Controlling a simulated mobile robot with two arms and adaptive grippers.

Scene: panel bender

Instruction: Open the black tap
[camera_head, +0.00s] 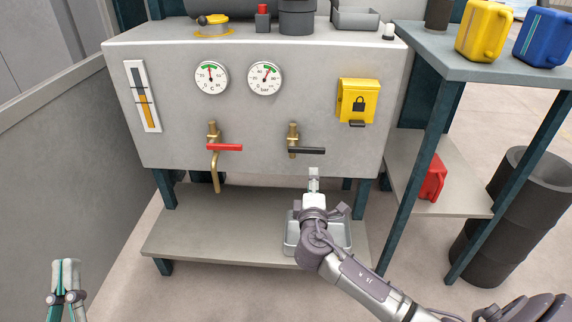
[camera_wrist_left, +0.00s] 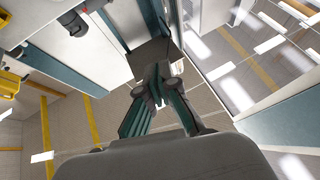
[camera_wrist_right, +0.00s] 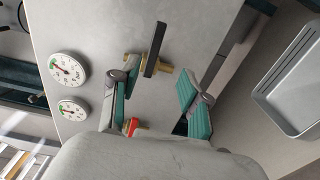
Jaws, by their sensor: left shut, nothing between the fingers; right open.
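The black tap (camera_head: 306,150) sits on the front of the grey cabinet, right of the red-handled tap (camera_head: 224,147). Its black lever lies roughly level, pointing right from a brass body. My right gripper (camera_head: 314,174) is just below the lever, pointing up toward the panel, open and empty. In the right wrist view the black lever (camera_wrist_right: 154,48) shows ahead of the open fingers (camera_wrist_right: 157,88), apart from them as far as I can tell. My left gripper (camera_head: 65,268) is shut and empty at the lower left, far from the taps; its closed fingers show in the left wrist view (camera_wrist_left: 157,82).
Two dials (camera_head: 211,77) and a yellow lock box (camera_head: 357,100) are on the panel above the taps. A grey tray (camera_head: 344,238) stands on the lower shelf (camera_head: 200,235) beneath my right gripper. A side table (camera_head: 437,60) with canisters stands at the right.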

